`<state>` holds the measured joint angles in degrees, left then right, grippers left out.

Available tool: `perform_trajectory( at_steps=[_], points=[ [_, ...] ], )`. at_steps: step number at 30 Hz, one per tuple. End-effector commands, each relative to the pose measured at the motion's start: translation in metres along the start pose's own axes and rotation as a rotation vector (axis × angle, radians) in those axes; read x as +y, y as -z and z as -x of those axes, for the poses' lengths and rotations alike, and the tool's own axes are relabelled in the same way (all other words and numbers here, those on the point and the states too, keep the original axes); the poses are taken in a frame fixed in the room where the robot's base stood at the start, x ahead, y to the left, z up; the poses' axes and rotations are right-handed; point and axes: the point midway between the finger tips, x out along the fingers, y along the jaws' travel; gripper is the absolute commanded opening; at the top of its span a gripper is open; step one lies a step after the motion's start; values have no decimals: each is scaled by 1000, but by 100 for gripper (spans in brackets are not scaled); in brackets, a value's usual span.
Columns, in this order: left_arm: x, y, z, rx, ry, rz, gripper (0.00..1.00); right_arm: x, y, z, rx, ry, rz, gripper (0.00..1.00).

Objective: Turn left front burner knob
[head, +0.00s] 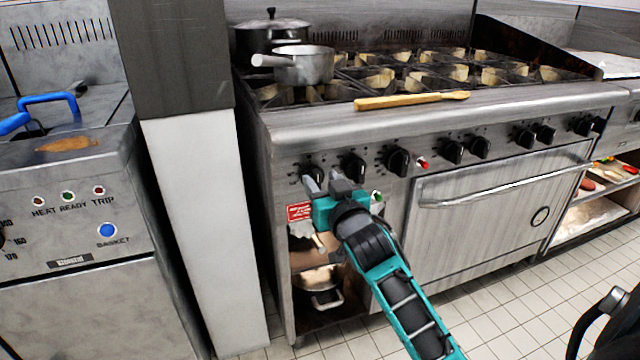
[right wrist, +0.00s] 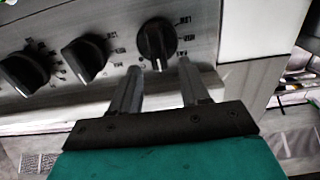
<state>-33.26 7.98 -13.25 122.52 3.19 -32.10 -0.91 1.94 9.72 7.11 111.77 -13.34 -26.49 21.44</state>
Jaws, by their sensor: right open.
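The left front burner knob (head: 313,171) is the leftmost black knob on the steel range's front panel. It also shows in the right wrist view (right wrist: 157,40), its pointer bar close to upright in that picture. My right gripper (head: 323,182) is open in front of this knob. In the right wrist view its two grey fingers (right wrist: 159,68) are spread to either side of the knob's lower part, and I cannot tell whether they touch it. My left gripper is not in view.
More black knobs (head: 353,165) line the panel to the right. A saucepan (head: 303,66), a lidded pot (head: 271,32) and a wooden utensil (head: 411,100) are on the range top. A white-and-grey pillar (head: 203,220) stands close on the left, beside a fryer (head: 70,200). An oven handle (head: 505,188) juts out at right.

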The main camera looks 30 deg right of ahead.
Motion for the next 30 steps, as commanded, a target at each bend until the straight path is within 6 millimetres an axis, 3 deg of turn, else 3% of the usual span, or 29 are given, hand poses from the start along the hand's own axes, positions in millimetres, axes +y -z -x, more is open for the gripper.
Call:
perform_trajectory(
  at_steps=[6, 15, 30],
  points=[
    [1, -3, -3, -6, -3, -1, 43, 0, 0, -16, -1, 0, 0, 46],
    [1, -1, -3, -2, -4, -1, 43, 0, 0, -17, -1, 0, 0, 46],
    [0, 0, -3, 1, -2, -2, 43, 0, 0, -17, -1, 0, 0, 0]
  ],
)
